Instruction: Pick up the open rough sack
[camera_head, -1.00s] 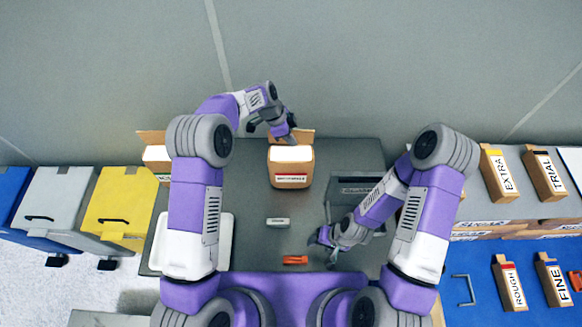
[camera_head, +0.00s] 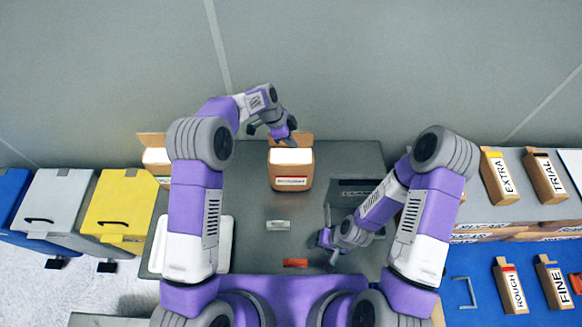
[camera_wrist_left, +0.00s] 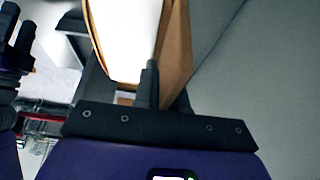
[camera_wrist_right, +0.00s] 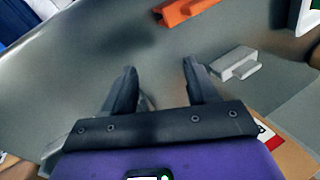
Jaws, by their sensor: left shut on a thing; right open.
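An open brown sack (camera_head: 291,172) with a white top and a label in red print stands upright at the back middle of the grey table. The print is too small to read. My left gripper (camera_head: 289,140) is at its back edge and shut on the sack's raised brown flap. In the left wrist view the white filling and brown wall of the sack (camera_wrist_left: 176,50) lie at the fingers (camera_wrist_left: 125,85). My right gripper (camera_head: 328,256) is open over the table's front right. The right wrist view shows its two fingers (camera_wrist_right: 160,72) apart with nothing between them.
A grey piece (camera_head: 278,225) and an orange piece (camera_head: 295,263) lie mid-table. A white tray (camera_head: 226,245) and another open sack (camera_head: 157,157) are partly behind my left arm. A dark device (camera_head: 355,188) stands right. Closed sacks, one marked ROUGH (camera_head: 509,288), stand at the far right.

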